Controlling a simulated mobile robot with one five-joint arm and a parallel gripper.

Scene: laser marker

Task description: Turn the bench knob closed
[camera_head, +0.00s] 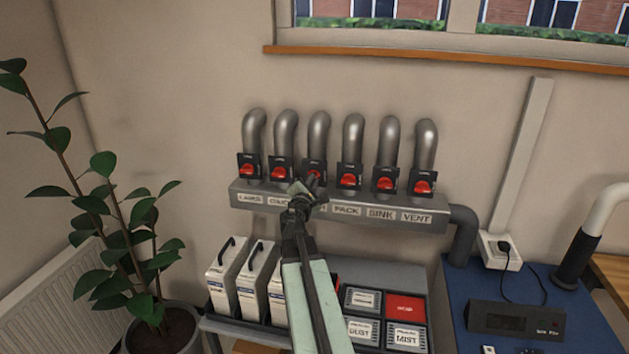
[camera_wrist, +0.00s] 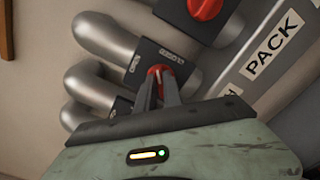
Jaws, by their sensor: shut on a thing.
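The bench knob is the red knob (camera_head: 314,175) on a black plate on the third pipe from the left, just left of the pack pipe. Most of its label is hidden behind my arm; only an end letter like H shows in the wrist view. My gripper (camera_head: 301,188) reaches up to this knob. In the wrist view my gripper's fingers (camera_wrist: 160,92) are shut around the red knob (camera_wrist: 158,72). A pale mark shows on the knob between the fingertips, and the fingers hide its lower part.
Similar red knobs stand close on both sides, including the pack knob (camera_head: 349,180). The grey manifold (camera_head: 440,226) runs below them. Beneath it, a grey shelf holds white filter boxes (camera_head: 221,287) and labelled bins. A plant (camera_head: 110,215) stands at left.

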